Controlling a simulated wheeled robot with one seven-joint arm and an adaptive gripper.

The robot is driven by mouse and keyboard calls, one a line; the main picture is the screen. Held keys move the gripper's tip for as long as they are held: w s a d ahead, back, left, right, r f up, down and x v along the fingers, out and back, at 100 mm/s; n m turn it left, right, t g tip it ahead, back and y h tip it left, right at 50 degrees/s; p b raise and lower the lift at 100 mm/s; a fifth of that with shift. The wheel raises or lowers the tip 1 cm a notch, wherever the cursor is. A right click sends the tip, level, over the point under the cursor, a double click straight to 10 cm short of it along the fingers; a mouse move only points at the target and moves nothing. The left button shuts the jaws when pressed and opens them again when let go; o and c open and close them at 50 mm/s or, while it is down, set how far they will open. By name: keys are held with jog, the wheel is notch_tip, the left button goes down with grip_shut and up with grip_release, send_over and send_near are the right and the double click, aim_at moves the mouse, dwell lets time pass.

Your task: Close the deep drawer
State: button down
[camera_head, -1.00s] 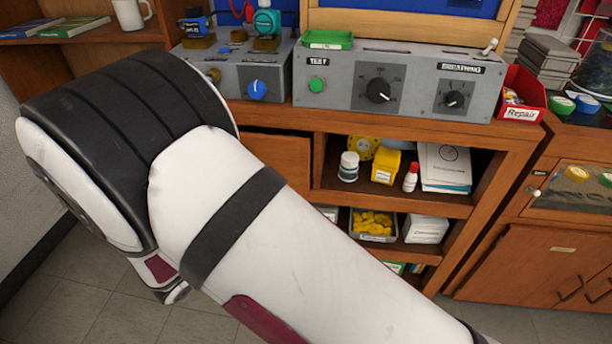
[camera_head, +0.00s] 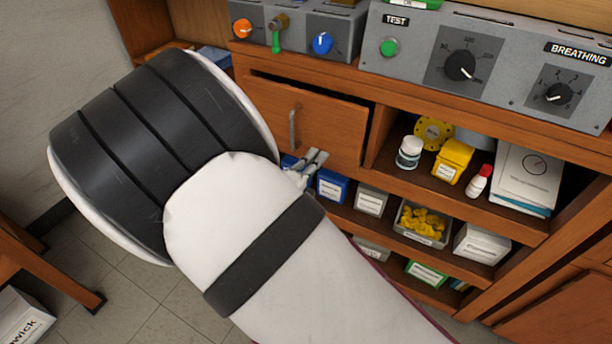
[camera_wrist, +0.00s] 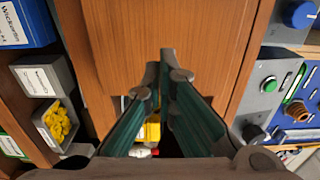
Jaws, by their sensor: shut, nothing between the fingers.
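The deep drawer (camera_head: 312,112) has a plain wooden front with a grey vertical handle (camera_head: 292,128). It stands partly out, with a dark gap along its top and right edges. Its lower left part is hidden behind my arm. In the wrist view the wooden drawer front (camera_wrist: 215,35) fills the upper middle. My gripper (camera_head: 319,155) is at the lower edge of the drawer front, right of the handle. In the wrist view my gripper (camera_wrist: 166,68) is shut and empty, its tips over the wood; I cannot tell whether they touch it.
Right of the drawer, an open shelf holds a white jar (camera_head: 409,152), a yellow container (camera_head: 453,160) and a red-capped bottle (camera_head: 478,181). Below are bins, including a blue bin (camera_head: 332,187) and one of yellow parts (camera_head: 423,224). The test bench (camera_head: 480,62) stands above.

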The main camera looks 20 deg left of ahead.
aim_at(331, 138)
jog(key=w+b, duration=0.1)
jog(key=w, duration=0.4)
jog(key=shift+w+d+b, duration=0.2)
jog(key=shift+b, duration=0.1)
jog(key=w+p, duration=0.1)
jog(key=w, duration=0.4)
jog(key=shift+d, duration=0.2)
jog(key=shift+r, duration=0.1)
